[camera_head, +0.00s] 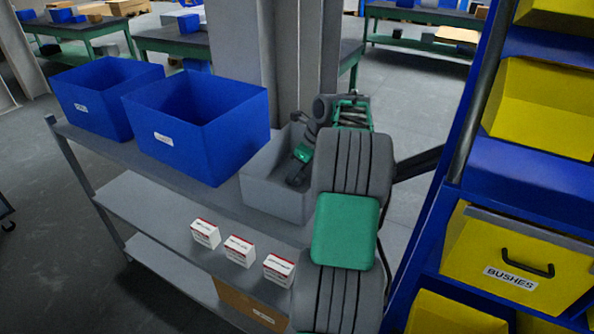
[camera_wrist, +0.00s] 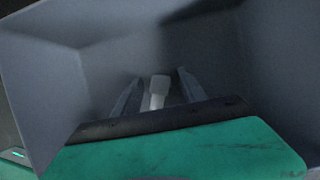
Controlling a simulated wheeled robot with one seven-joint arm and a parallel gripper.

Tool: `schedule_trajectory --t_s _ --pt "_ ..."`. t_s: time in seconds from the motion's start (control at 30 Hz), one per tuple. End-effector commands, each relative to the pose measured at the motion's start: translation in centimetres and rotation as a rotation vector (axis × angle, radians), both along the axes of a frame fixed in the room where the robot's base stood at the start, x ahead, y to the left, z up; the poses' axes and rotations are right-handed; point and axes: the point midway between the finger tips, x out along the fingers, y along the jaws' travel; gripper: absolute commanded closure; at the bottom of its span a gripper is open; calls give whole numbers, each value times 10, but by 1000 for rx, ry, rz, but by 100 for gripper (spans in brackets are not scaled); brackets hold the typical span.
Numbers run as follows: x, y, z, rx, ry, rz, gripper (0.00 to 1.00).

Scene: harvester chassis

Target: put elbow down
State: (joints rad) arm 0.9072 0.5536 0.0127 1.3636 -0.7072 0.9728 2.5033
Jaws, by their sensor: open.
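In the wrist view a small pale grey piece, which looks like the elbow (camera_wrist: 160,85), sits at the bottom of a grey bin (camera_wrist: 30,90). My gripper (camera_wrist: 159,76) is open, with one finger on each side of the elbow. I cannot tell whether the fingers touch it. The lower part of the elbow is hidden behind the gripper body. In the head view my gripper (camera_head: 296,176) reaches down into the grey bin (camera_head: 262,192) on the shelf top. The elbow is not visible there.
Two blue bins (camera_head: 105,95) (camera_head: 205,135) stand left of the grey bin on the grey shelf (camera_head: 130,148). Several small white boxes (camera_head: 239,250) lie on the shelf below. A blue rack (camera_head: 480,190) with yellow bins (camera_head: 545,105) stands close on the right. A pillar (camera_head: 298,50) rises behind the shelf.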

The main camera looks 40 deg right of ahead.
Motion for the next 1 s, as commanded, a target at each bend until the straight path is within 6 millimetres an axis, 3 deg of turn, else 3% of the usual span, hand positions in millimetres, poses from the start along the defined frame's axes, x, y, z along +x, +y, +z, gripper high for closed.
schedule_trajectory --t_s 0.17,0.5,0.67,0.73,0.77,0.87,1.0 --pt "0 0 5 -1 0 0 51" --pt "-23 -10 62 -1 -2 -1 51" --pt "-27 -10 73 0 1 2 51" --pt "-23 -1 77 -16 -6 39 51" --pt "-19 8 81 -32 -13 78 51" --pt "-3 61 100 -130 -53 313 51" --pt "0 172 123 -356 -131 837 51"
